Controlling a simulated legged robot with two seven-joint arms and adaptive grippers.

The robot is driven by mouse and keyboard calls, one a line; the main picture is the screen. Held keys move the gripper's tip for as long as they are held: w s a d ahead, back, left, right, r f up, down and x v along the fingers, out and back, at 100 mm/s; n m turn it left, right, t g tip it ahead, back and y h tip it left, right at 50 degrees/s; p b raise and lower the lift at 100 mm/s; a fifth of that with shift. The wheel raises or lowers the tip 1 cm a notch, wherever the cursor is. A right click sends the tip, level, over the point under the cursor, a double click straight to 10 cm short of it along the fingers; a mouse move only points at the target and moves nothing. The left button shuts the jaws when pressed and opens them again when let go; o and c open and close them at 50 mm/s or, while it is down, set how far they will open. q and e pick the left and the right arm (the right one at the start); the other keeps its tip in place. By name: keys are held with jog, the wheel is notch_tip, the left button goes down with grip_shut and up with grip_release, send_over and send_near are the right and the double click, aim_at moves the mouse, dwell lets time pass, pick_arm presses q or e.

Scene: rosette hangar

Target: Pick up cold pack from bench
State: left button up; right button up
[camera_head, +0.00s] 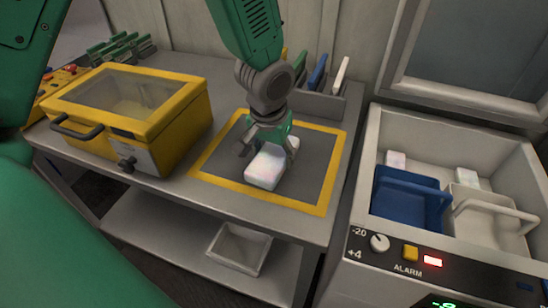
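The cold pack (264,172) is a small white block with rounded edges. It lies on the grey area inside the yellow-bordered square on the bench (230,197). My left gripper (266,150) reaches down from above, over the far part of the pack. Its fingers are spread, one on each side of the pack, and the left finger looks apart from it. The gripper hides the pack's far end. My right gripper is not in view.
A yellow case (180,107) with a clear lid stands left on the bench. A white cooler (365,180) at right holds a blue bin (405,207), a white bin (490,228) and white blocks. Coloured upright items (318,72) stand behind the mat. A tray (240,248) sits below.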

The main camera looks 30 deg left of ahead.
pick_arm(q)
jog(key=c, duration=0.6)
jog(key=shift+o, duration=0.2)
